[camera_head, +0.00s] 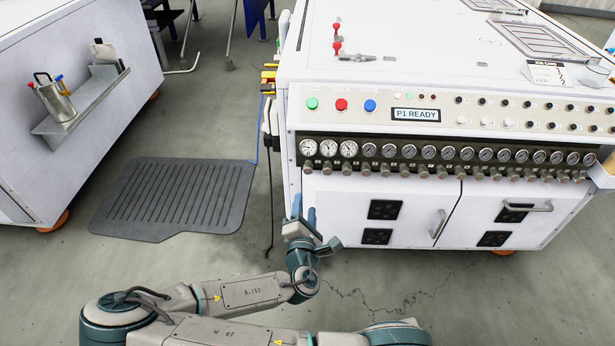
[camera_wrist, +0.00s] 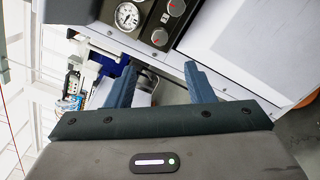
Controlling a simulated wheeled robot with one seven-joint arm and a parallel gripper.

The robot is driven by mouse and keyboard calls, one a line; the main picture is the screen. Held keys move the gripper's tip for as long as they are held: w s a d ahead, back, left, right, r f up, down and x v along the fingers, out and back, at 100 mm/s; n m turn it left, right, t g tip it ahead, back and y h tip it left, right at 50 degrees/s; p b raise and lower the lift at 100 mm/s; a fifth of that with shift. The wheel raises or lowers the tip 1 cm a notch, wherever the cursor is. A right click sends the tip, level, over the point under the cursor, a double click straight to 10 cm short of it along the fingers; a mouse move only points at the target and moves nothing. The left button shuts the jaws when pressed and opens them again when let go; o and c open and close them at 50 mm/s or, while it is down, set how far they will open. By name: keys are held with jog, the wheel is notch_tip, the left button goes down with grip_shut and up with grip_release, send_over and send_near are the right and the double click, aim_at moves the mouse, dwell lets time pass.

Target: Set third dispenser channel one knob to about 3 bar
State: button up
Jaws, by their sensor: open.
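I cannot tell which knob is the third dispenser's channel one, and the needle readings are too small to read in the head view. My gripper (camera_head: 304,212) is open and empty, below the left end of the row, in front of the cabinet.
Above the gauges are green, red and blue buttons (camera_head: 341,104) and a display (camera_head: 415,114) reading "P1 READY". Cabinet doors with a protruding handle (camera_head: 438,223) are below. A dark floor mat (camera_head: 175,198) lies left. A white cabinet with a shelf (camera_head: 82,103) stands far left.

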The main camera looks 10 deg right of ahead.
aim_at(308, 172)
jog(key=b+x, duration=0.9)
jog(key=x, duration=0.5)
jog(key=shift+s, duration=0.1)
jog(key=c, duration=1)
